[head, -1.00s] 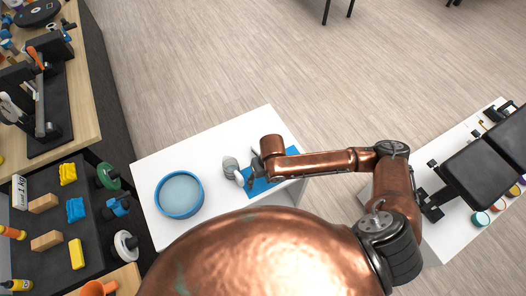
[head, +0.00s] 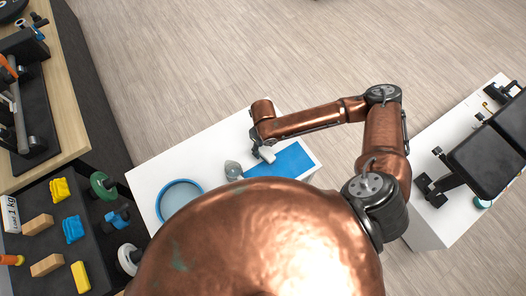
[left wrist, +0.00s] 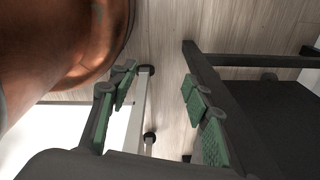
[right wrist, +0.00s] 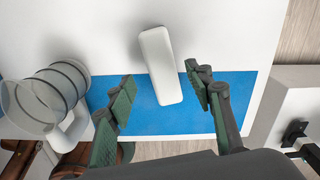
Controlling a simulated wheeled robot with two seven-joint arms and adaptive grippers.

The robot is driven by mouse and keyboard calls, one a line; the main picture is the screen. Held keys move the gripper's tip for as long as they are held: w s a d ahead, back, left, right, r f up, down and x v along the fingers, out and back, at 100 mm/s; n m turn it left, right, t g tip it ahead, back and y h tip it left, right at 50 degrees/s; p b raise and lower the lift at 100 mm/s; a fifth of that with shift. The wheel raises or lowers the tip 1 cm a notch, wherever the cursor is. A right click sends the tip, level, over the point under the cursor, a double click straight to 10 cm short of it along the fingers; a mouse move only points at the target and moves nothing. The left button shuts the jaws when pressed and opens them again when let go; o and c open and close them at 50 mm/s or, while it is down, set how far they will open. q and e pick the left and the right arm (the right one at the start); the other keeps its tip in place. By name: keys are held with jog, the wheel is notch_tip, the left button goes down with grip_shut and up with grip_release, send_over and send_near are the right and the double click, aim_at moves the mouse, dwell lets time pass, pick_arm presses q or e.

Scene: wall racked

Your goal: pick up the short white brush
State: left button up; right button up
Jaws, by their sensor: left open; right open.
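A short white block-like thing, which looks like the short white brush (right wrist: 160,66), lies partly over the blue mat (right wrist: 190,118) and partly over the white table top in the right wrist view. Its bristles do not show. In the head view it seems to be the small white shape (head: 266,154) at the mat's upper left. My right gripper (right wrist: 162,88) is open, with a finger on each side of the brush's near end; I cannot tell its height above it. My left gripper (left wrist: 155,98) is open and empty in the left wrist view, off the table.
A grey ribbed mug-like container (right wrist: 50,95) stands left of the brush. A round blue-rimmed dish (head: 180,201) is on the same white table (head: 170,155). A dark rack with blocks (head: 45,235) is at left; a black-padded bench (head: 485,155) is at right.

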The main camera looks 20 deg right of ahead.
aim_at(264, 151)
jog(key=f, duration=0.4)
jog(key=shift+d, duration=0.25)
jog(key=shift+f, duration=0.55)
jog(key=c, duration=1.3)
pick_arm(q)
jog(key=shift+w+r, duration=0.15)
jog(key=shift+w, duration=0.05)
jog(key=shift+w, duration=0.15)
